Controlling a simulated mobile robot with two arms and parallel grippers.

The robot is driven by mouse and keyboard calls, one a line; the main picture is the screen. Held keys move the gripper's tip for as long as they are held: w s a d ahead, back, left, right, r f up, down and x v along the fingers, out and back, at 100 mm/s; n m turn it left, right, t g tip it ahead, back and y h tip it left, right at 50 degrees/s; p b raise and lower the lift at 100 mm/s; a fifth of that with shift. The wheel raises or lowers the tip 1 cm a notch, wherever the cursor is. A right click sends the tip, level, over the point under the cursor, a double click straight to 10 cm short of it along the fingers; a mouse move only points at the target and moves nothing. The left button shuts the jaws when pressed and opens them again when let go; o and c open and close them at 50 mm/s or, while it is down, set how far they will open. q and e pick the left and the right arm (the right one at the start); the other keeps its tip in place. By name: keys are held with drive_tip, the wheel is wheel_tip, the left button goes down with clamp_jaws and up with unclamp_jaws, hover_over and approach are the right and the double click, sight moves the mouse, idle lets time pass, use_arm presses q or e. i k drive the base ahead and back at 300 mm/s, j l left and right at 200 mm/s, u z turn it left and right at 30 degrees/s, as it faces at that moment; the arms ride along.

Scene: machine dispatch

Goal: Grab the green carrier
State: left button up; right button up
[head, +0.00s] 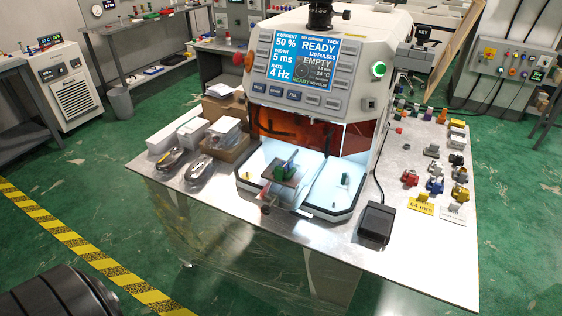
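A small green block (285,173), which looks like the green carrier, sits on a grey-brown plate (274,189) in the lit work bay at the front of the white machine (320,45). A small purple part shows at its upper edge. The fine shape of the block is too small to tell. Neither of my grippers is in view.
Several coloured carriers, including a red one (410,178) and a blue one (434,186), stand right on the metal table (330,252). A black pedal box (376,223) is near the front edge. Boxes (176,133) and bagged parts (200,169) stand left.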

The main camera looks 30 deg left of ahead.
sight(283, 170)
drive_tip(key=u, duration=0.95)
